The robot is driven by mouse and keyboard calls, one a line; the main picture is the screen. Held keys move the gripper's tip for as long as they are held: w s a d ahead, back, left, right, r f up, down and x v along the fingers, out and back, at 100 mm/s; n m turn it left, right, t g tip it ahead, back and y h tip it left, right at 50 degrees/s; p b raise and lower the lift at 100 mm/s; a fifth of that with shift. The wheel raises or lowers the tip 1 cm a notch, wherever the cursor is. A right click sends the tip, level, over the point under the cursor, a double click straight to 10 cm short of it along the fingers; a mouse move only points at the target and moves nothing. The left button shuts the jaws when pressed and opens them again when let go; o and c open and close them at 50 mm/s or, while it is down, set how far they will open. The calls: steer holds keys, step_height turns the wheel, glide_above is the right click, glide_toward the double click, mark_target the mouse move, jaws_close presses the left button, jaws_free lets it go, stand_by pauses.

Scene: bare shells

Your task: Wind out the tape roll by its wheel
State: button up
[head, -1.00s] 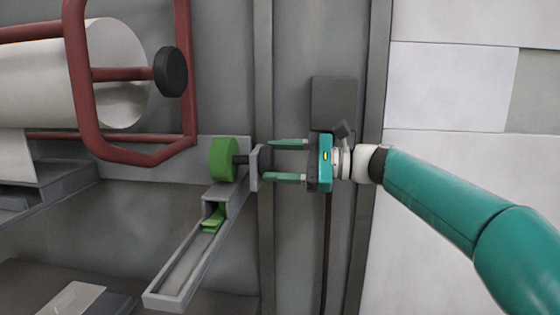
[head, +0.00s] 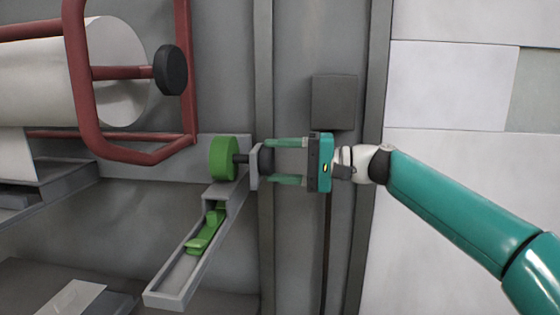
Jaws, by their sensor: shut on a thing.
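The green tape roll (head: 222,159) is mounted on a dark axle on the wall, left of a grey upright plate (head: 256,166). A dark round wheel (head: 267,157) shows just right of that plate, partly hidden. My gripper (head: 271,162) comes from the right and is shut on the wheel, one teal finger above it and one below. A green strip of tape (head: 207,231) lies in the upper part of the sloping grey channel (head: 170,293) below the roll. The lower part of the channel is bare.
A red tubular frame (head: 80,90) with a black knob (head: 171,70) and a large white roll (head: 118,60) stands at upper left. A grey box (head: 334,102) is on the wall just above my gripper. The pale panelled wall on the right is clear behind my arm.

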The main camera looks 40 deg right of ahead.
steer(key=n, duration=0.5)
steer(key=shift+f+n, duration=0.1)
steer(key=shift+n, duration=0.2)
steer(key=n, duration=0.4)
steer(key=shift+d+n, duration=0.1)
steer(key=shift+n, duration=0.2)
steer(key=o, duration=1)
steer(key=shift+d, duration=0.1)
steer(key=v, duration=1.3)
steer(key=shift+s+d, duration=0.1)
steer(key=shift+s, duration=0.15)
